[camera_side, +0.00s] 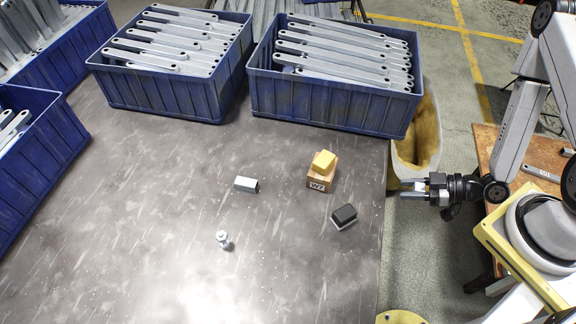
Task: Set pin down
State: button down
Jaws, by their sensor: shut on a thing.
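My gripper (413,190) is at the right, past the table's right edge, with its fingers pointing left. It is shut on a small pale metallic thing between its fingers. The thing is too small and too covered by the fingers for me to tell its shape or whether it is a pin. A small silvery pin-like piece (223,240) with a rounded head is on the dark table (130,235), left of centre and well apart from my gripper.
A pale block (246,185), a yellow block (324,162) on a wooden block (320,183) marked W7, and a black-and-white block (344,216) are on the table. Blue crates (330,104) of brackets line the back and left. The front left table area is clear.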

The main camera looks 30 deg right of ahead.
aim_at(363, 187)
jog(key=w+f, duration=0.2)
jog(key=w, duration=0.1)
jog(key=w+f, duration=0.2)
jog(key=w, duration=0.2)
jog(key=w+f, duration=0.3)
jog(key=shift+w+a, duration=0.15)
jog(key=shift+w, duration=0.15)
jog(key=shift+w+f, duration=0.4)
jog(key=shift+f, duration=0.1)
jog(key=shift+w+f, duration=0.3)
jog(key=shift+f, duration=0.05)
jog(key=shift+w+f, duration=0.25)
jog(key=shift+f, duration=1.35)
jog(key=shift+f, duration=0.15)
jog(key=shift+c, duration=1.8)
grip_release()
